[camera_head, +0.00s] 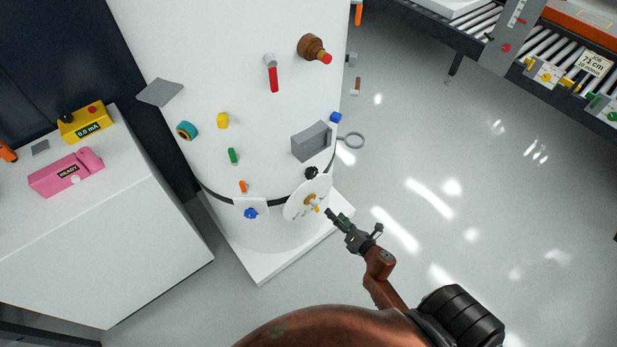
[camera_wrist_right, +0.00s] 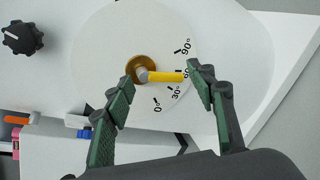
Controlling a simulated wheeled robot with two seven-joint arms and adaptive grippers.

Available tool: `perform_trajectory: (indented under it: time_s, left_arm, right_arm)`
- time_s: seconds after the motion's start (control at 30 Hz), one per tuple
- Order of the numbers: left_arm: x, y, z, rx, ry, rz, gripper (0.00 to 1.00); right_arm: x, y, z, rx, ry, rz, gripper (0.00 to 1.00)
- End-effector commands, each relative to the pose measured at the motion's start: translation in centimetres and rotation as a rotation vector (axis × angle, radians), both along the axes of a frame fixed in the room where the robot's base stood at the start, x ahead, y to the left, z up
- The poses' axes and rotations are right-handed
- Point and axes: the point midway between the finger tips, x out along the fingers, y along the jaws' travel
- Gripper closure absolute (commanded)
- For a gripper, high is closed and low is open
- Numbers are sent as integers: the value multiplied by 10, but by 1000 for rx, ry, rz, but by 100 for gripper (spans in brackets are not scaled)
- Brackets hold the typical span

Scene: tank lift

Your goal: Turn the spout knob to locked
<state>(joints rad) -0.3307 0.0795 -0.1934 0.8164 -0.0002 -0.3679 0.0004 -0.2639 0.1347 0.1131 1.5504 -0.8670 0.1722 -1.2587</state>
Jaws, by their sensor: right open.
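A white round dial (camera_head: 300,208) is on the lower front of the white tank (camera_head: 235,100). It has a brass hub with a yellow pointer (camera_head: 314,206). The right wrist view shows the dial face (camera_wrist_right: 105,40), with marks from 0° to 90°, and the yellow pointer (camera_wrist_right: 168,77) near the partly hidden mark between 30° and 90°. No label reading locked or spout is legible. A black ridged knob (camera_head: 312,173) sits just above the dial; it also shows in the wrist view (camera_wrist_right: 22,37). My right gripper (camera_head: 332,213) is open and empty, its fingers on either side of the hub and pointer in the wrist view. My left gripper is out of view.
Several coloured fittings and a grey box (camera_head: 311,142) stick out from the tank. A blue knob (camera_head: 251,213) is left of the dial. A white cabinet (camera_head: 100,230) with pink and yellow devices stands left. A roller conveyor (camera_head: 450,30) is upper right. The floor right is clear.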

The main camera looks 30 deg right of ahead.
Motion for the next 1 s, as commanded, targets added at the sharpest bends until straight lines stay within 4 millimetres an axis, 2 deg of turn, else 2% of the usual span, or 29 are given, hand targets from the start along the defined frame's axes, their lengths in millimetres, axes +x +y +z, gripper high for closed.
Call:
perform_trajectory:
  time_s: [0.03,0.1,0.2,0.3,0.47,0.8,1.0]
  left_arm:
    - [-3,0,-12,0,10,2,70]
    - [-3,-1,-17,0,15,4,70]
    - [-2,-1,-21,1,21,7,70]
    - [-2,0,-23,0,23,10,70]
    - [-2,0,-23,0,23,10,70]
    - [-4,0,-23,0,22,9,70]
    - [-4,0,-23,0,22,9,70]
  right_arm:
    - [13,3,34,-170,-69,67,49]
    - [25,10,83,-403,-152,142,49]
    - [32,20,132,-654,-233,208,49]
    - [35,27,160,-802,-275,238,49]
    - [45,32,173,-869,-296,252,49]
    - [97,37,172,-863,-295,252,49]
    - [111,37,171,-860,-292,250,49]
